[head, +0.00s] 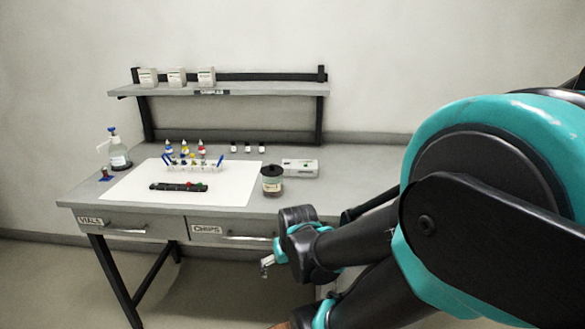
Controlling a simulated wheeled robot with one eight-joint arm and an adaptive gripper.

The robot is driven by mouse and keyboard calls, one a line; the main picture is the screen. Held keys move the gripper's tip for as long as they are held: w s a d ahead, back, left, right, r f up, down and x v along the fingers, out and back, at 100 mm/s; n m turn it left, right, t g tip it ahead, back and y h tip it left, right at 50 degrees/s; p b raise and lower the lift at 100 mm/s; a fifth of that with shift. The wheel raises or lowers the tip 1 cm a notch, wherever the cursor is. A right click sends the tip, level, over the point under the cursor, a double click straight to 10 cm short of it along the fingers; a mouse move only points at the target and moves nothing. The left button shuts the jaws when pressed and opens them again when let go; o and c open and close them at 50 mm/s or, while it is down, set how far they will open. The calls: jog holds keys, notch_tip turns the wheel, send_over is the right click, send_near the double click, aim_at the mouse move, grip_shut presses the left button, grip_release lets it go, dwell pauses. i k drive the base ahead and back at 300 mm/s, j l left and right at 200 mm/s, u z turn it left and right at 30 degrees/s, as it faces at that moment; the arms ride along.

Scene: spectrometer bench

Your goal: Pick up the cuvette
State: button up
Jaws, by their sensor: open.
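I cannot make out the cuvette for certain at this size. A small rack (194,165) on the white sheet (228,187) holds several slim pieces with blue, yellow and dark parts, too small to tell apart. A small reddish-brown piece stands by a blue patch (105,178) at the table's left edge. My gripper (266,266) hangs low in front of the table, below the drawer fronts and well apart from everything on top. It is open, and I see nothing held in it.
On the table (340,180) stand a blue-topped bottle (118,158), a long black device (178,187), a dark-lidded jar (272,183), a white box (300,168), and dropper bottles and small vials behind. A shelf (270,89) with boxes rises at the back. My arm fills the right side.

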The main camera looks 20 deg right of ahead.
aim_at(104, 169)
jog(key=i+j, duration=0.1)
jog(key=j, duration=0.35)
jog(key=i+j+u, duration=0.1)
jog(key=j, duration=0.4)
jog(key=i+j, duration=0.1)
jog(key=j, duration=0.35)
jog(key=i+j+u, duration=0.15)
jog(key=j, duration=0.3)
jog(key=k+j, duration=0.05)
